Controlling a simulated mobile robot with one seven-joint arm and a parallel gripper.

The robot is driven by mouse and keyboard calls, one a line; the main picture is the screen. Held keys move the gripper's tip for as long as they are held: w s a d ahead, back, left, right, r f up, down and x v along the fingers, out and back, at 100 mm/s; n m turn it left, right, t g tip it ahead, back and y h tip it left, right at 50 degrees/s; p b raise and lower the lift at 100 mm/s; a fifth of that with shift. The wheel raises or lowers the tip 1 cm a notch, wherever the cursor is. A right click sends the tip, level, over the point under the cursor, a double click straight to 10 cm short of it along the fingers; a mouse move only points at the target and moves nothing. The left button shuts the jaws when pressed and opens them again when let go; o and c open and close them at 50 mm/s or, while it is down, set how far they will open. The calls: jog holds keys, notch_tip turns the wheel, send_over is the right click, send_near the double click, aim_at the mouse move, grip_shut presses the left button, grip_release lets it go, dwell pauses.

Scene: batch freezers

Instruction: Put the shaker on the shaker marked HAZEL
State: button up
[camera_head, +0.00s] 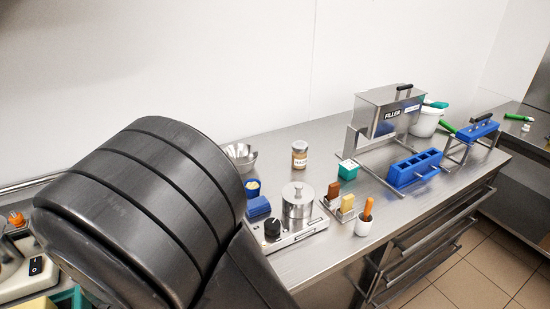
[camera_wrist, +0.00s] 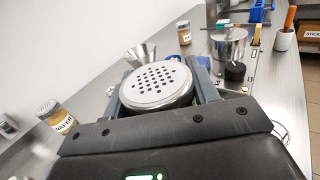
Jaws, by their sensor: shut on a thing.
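A shaker (camera_wrist: 157,86) with a round, perforated metal lid is between the fingers of my gripper (camera_wrist: 160,80) in the wrist view. My gripper is shut on it, and the shaker's lower body is mostly hidden. The shaker marked HAZEL (camera_head: 300,154) is a small jar with a tan label and a grey lid, upright on the steel counter near the wall. A similar jar shows farther off in the wrist view (camera_wrist: 184,33), apart from my gripper. In the head view my arm hides the gripper and the held shaker.
A jar labelled WAFER (camera_wrist: 58,116) stands left of my gripper. A metal funnel or bowl (camera_head: 240,156), a steel pot (camera_head: 298,203) on a hot plate and a blue block (camera_head: 258,207) stand nearby. The filler (camera_head: 388,110) and blue mould (camera_head: 414,168) are to the right.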

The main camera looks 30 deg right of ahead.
jog(key=w+d+r+m+g+h, duration=0.1)
jog(key=w+d+g, duration=0.1)
jog(key=w+d, duration=0.45)
jog(key=w+d+r+m+g, duration=0.1)
jog(key=w+d+r, duration=0.15)
jog(key=d, duration=0.75)
jog(key=w+d+m+g+h, duration=0.1)
jog(key=w+d+g, duration=0.1)
jog(key=w+d, duration=0.5)
jog(key=s+d+r+m+g+h, duration=0.15)
jog(key=d+r, duration=0.25)
jog(key=d, duration=1.1)
jog(key=s+d+r+m+g+y, duration=0.1)
jog(key=s+d+r, duration=0.15)
jog(key=d, duration=1.25)
send_over(304, 143)
jog(key=shift+h, duration=0.25)
jog(key=shift+f, duration=5.15)
jog(key=shift+w, duration=0.1)
